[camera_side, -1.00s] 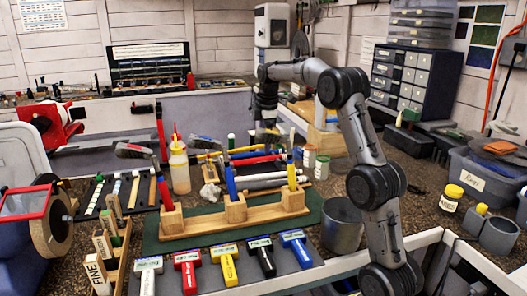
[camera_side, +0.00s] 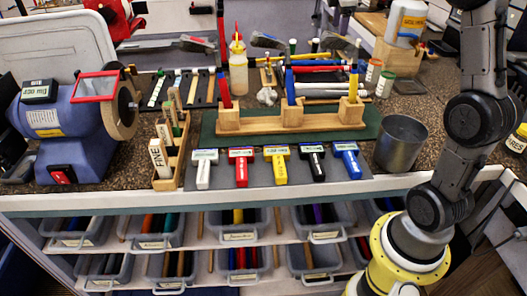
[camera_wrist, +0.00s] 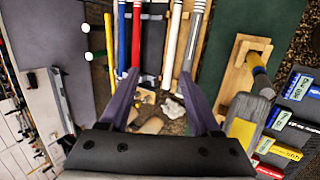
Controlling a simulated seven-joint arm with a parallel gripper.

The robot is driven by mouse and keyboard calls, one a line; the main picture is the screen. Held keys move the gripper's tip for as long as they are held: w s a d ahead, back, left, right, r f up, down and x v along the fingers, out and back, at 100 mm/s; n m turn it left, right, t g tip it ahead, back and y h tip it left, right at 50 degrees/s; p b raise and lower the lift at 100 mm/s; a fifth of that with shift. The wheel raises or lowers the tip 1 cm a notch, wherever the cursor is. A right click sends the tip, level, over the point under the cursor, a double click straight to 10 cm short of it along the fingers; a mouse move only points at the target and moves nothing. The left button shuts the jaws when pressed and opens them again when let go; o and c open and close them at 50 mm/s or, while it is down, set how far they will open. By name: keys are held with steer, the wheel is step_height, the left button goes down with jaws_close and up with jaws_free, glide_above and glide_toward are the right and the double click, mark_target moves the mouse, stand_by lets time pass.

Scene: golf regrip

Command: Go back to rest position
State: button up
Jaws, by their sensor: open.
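My gripper (camera_wrist: 163,103) shows in the wrist view with its two dark fingers spread wide apart and nothing between them. It is above the bench; in the side view it is out of frame, and only my arm links show at the right. A wooden stand (camera_side: 262,123) on a green mat (camera_side: 213,140) holds a red grip (camera_side: 223,92), a blue grip (camera_side: 290,86) and a yellow grip (camera_side: 353,85), all upright. The stand also shows at the right of the wrist view (camera_wrist: 232,85).
Several coloured tags (camera_side: 240,170) lie along the bench's front edge. A metal cup (camera_side: 401,145) stands near my arm. A glue bottle (camera_side: 238,68) and loose grips (camera_side: 320,68) are behind the stand. A blue grinder (camera_side: 75,125) stands at left.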

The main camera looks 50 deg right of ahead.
steer(key=s+a+r+t+h, duration=0.2)
steer(key=s+a+r+t, duration=0.1)
steer(key=s+a+r, duration=0.5)
steer(key=s+a+f+m+y, duration=0.3)
steer(key=s+a+f, duration=0.4)
steer(key=a, duration=0.3)
steer(key=s+a+f+m+y, duration=0.3)
steer(key=s+a+f+m, duration=0.2)
steer(key=a+f, duration=0.5)
steer(key=s, duration=0.2)
steer(key=shift+s+f+m+y, duration=0.15)
steer(key=shift+s+m+y, duration=0.25)
